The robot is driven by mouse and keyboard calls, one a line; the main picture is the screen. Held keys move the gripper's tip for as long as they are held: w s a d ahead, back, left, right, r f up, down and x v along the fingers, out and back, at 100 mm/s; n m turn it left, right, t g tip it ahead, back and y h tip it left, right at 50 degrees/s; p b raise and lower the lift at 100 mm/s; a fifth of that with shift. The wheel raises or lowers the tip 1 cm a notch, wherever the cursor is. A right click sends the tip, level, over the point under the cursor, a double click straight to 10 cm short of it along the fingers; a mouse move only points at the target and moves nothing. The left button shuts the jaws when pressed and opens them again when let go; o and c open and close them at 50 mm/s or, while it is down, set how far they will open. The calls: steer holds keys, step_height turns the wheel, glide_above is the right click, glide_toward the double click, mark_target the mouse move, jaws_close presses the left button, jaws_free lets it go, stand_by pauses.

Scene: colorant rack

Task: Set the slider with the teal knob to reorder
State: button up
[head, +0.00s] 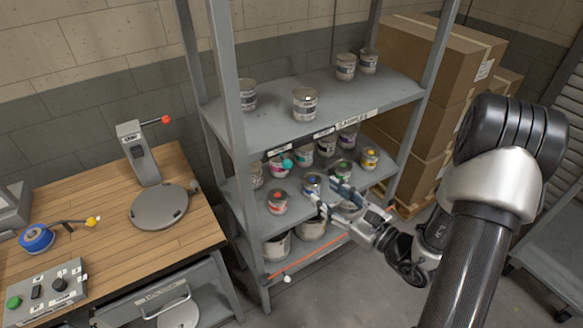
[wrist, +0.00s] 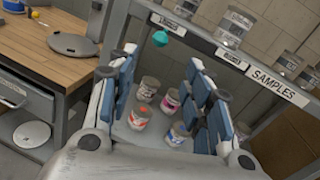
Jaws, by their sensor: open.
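The teal knob (head: 287,163) sits at the front edge of the rack's upper shelf, below the leftmost edge label (head: 280,150). In the wrist view the teal knob (wrist: 160,38) hangs under that shelf edge, beyond and between my finger tips. My gripper (head: 333,194) is open, in front of the middle shelf, to the right of and lower than the knob. In the wrist view its blue-padded fingers (wrist: 163,62) are spread and apart from the knob. Of the labels, only SAMPLES (wrist: 279,85) is clearly readable; the others are too small to read.
Paint cans, such as one with an orange dot (head: 277,202), stand on the middle shelf close to my gripper. A red strip (head: 305,258) with a white knob runs along the lower shelf edge. A wooden bench (head: 130,255) stands left; cardboard boxes (head: 425,70) stand behind right.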

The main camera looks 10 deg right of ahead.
mark_target(291, 165)
steer(key=b+x, duration=0.1)
steer(key=x, duration=1.3)
steer(key=shift+w, duration=0.1)
steer(key=shift+c, duration=0.5)
jaws_close()
